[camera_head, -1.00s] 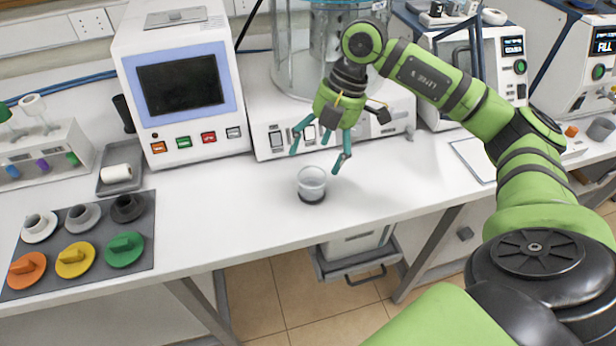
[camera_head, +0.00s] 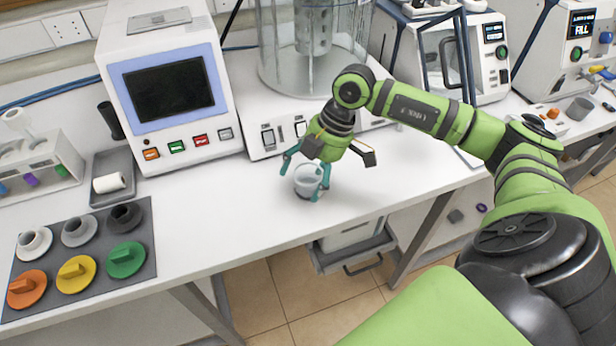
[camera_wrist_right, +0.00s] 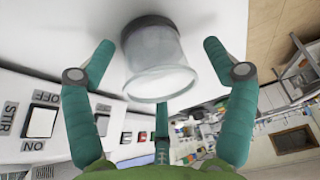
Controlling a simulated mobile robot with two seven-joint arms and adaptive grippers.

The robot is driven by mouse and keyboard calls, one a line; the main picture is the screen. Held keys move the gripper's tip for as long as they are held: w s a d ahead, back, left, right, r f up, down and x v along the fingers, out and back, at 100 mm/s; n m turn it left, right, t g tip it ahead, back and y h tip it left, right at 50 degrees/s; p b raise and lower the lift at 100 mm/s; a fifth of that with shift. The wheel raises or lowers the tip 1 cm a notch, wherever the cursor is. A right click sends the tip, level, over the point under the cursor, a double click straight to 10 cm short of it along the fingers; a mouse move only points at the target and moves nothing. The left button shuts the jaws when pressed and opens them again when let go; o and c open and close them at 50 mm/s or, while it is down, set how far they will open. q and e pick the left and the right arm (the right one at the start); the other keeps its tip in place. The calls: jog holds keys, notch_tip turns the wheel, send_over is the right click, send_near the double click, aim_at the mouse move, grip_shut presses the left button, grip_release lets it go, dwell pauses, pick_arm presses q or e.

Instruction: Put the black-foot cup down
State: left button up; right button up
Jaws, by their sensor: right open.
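The black-foot cup (camera_head: 306,180) is a clear cup standing upright on the white bench, near its front edge. My right gripper (camera_head: 303,185) is over it from above, with teal fingers spread on either side of its upper part. In the right wrist view, the cup (camera_wrist_right: 155,62) sits between the open fingers, with visible gaps at left and right. Its dark foot (camera_wrist_right: 150,22) rests on the bench, away from my palm. My left gripper is out of view.
A white machine with a dark screen (camera_head: 168,97) and a machine with a glass cylinder (camera_head: 303,75) stand behind. A grey mat (camera_head: 143,252) with coloured knobs lies at the left. The bench between mat and cup is clear. A partly open drawer (camera_head: 350,250) is below.

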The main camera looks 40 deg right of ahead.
jog(key=c, duration=1.4)
jog(key=shift+o, duration=0.2)
